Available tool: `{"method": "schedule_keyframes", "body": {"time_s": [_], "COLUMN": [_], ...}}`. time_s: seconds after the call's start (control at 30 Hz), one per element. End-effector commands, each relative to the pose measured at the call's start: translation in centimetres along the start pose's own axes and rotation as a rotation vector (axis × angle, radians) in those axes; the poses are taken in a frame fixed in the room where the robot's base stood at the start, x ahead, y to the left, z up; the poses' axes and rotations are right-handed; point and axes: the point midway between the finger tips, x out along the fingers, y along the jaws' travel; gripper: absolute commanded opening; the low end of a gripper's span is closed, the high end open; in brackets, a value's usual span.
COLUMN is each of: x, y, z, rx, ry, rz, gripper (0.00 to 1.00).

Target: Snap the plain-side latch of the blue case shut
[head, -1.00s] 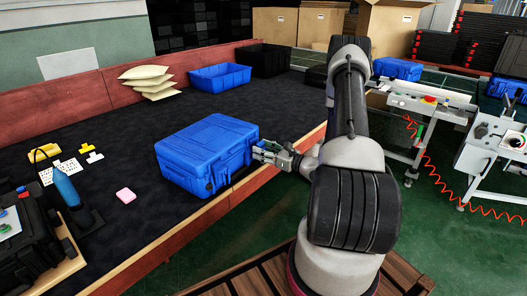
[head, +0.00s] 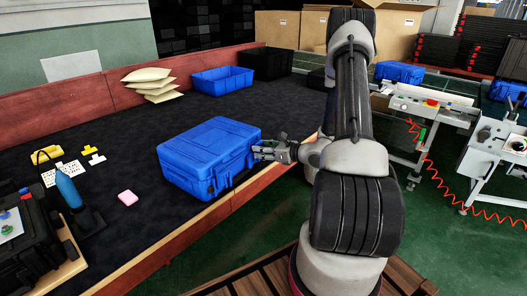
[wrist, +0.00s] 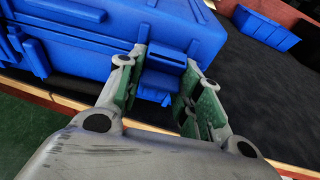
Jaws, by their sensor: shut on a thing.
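The blue case (head: 205,158) lies closed on the dark table top near its front edge. My gripper (head: 260,150) is at the case's right end in the head view. In the wrist view the two green-padded fingers (wrist: 164,76) stand on either side of a blue latch (wrist: 163,84) on the case wall, shut on it. The case body (wrist: 110,28) fills the upper left of the wrist view. The picture does not clearly show whether the latch is fully seated.
A blue open bin (head: 221,79) and a black crate (head: 266,63) stand at the back. A pink block (head: 127,198), a blue bottle-like tool (head: 68,188) and yellow pieces lie left. The table's wooden front edge (head: 240,190) runs below the case. Dark table surface behind the case is clear.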

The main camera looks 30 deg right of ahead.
Motion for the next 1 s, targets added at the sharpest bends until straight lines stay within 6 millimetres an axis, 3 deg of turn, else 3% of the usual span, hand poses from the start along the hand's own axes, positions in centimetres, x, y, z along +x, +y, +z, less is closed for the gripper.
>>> {"method": "schedule_keyframes", "body": {"time_s": [0.07,0.1,0.2,0.6,1.0], "x": [0.0,0.0,0.0,-0.8,-9.0], "y": [0.0,0.0,0.0,-0.1,-0.1], "z": [0.0,0.0,0.0,0.0,0.0], "rx": [0.0,0.0,0.0,0.001,0.002], "ry": [0.0,0.0,0.0,-0.001,-0.001], "rz": [-0.001,-0.001,-0.001,-0.002,-0.005], "gripper": [0.0,0.42,0.57,0.57,0.57]}}
